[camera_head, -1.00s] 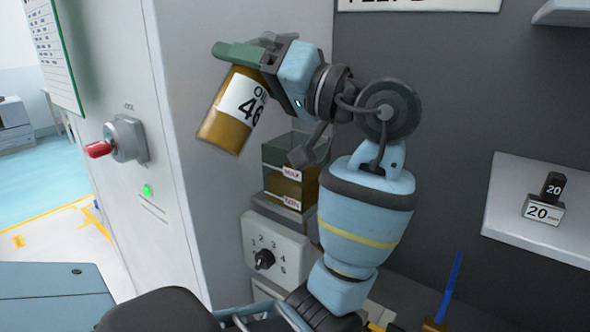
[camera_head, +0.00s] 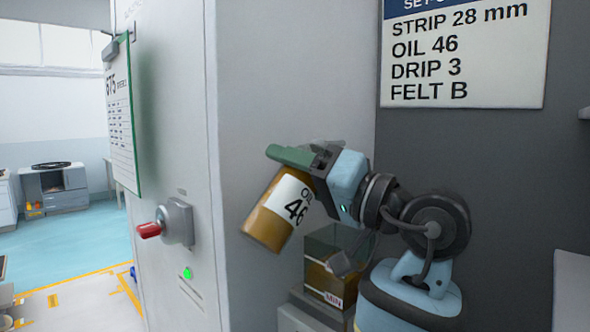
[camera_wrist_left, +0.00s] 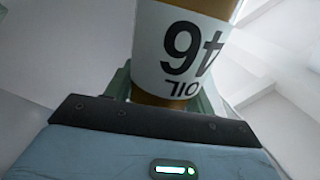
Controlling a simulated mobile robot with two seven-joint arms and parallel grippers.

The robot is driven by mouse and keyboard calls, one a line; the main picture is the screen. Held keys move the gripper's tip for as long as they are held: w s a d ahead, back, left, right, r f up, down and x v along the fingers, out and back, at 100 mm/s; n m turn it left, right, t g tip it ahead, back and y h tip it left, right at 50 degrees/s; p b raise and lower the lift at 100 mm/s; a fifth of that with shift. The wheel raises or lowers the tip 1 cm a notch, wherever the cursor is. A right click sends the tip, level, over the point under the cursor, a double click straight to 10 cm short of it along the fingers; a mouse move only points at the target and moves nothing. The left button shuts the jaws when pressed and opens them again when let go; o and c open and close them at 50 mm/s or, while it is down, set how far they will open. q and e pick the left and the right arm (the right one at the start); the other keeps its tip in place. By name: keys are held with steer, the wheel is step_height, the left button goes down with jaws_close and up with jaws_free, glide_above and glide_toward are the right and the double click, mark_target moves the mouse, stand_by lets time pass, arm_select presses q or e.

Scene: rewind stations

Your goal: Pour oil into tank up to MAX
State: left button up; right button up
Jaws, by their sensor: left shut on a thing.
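An amber oil bottle (camera_head: 268,228) with a white label reading OIL 46 is held by my left gripper (camera_head: 296,160). The gripper is shut on it near its upper end, and the bottle is tilted, its lower end toward the lower left. The label also shows upside down in the left wrist view (camera_wrist_left: 180,50). The clear tank (camera_head: 325,277) with amber oil in it stands below and to the right of the bottle, partly hidden by my arm. Its MIN mark shows; its MAX mark is hidden. My right gripper is not in view.
A sign (camera_head: 462,50) on the dark wall reads STRIP 28 mm, OIL 46, DRIP 3, FELT B. A grey cabinet with a red-handled switch (camera_head: 150,230) and a green light (camera_head: 187,273) stands left of the bottle. A green-edged chart (camera_head: 122,115) hangs farther left.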

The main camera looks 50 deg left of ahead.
arm_select(q)
steer(key=m, duration=0.1)
steer(key=f+m+t, duration=0.1)
steer(key=m, duration=0.1)
steer(key=shift+s+y, duration=0.3)
steer(key=shift+s, duration=0.05)
steer(key=shift+f+m+p, duration=0.2)
steer(key=shift+m+p, duration=0.1)
steer(key=shift+m, duration=0.1)
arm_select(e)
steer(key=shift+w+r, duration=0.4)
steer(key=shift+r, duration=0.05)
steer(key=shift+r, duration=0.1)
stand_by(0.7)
arm_select(q)
steer(key=shift+f, duration=0.1)
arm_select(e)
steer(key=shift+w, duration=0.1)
arm_select(q)
steer(key=shift+f+m+t, duration=0.3)
steer(key=shift+m, duration=0.5)
steer(key=shift+p, duration=0.3)
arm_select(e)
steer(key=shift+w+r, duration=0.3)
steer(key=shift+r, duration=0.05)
arm_select(q)
steer(key=shift+f, duration=0.1)
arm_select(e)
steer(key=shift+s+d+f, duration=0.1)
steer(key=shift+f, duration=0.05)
